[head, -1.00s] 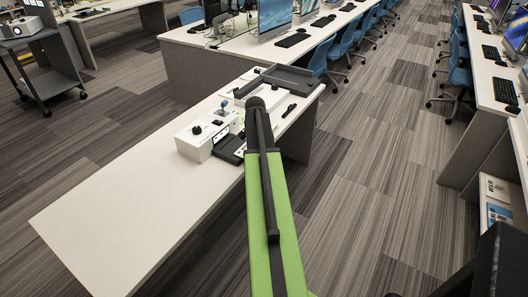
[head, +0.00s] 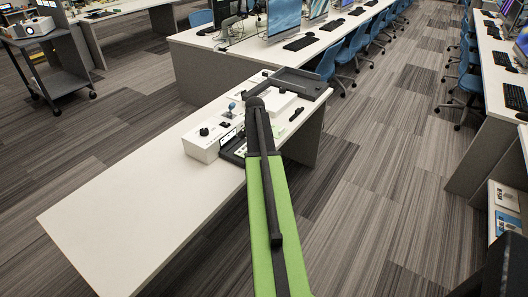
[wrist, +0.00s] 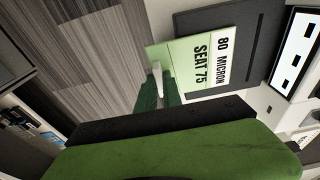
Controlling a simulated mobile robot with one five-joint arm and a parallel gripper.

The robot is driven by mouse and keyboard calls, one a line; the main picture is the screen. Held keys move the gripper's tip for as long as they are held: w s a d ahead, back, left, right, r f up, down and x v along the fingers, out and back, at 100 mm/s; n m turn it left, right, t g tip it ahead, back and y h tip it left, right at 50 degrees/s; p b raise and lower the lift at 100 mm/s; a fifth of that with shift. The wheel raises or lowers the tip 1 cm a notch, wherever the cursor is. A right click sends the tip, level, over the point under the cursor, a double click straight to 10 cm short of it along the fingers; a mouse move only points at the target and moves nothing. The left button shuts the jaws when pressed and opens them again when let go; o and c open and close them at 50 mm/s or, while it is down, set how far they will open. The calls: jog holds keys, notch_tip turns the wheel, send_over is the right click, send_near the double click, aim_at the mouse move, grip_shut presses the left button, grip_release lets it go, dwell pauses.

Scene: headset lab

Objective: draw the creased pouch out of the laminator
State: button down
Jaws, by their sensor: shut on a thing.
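In the wrist view a pale green pouch (wrist: 180,58) with a white label strip reading "80 MICRON SEAT 75" lies over a dark grey body (wrist: 262,30), apparently the laminator. My gripper (wrist: 158,88) is shut on the pouch's near edge. Its green and black parts fill the lower wrist view. I cannot tell whether the pouch's far edge is inside the slot, and no crease is clear. The gripper and pouch are not clearly visible there.
The white table (head: 130,215) is bare at its near left. A white box with a black knob (head: 201,144) stands left of the laminator. A dark tray (head: 301,82) lies at the table's far end. Open carpet (head: 350,215) lies to the right.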

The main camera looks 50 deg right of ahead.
jog(key=shift+w+a, duration=0.2)
jog(key=shift+w, duration=1.55)
jog(key=shift+r+p, duration=2.5)
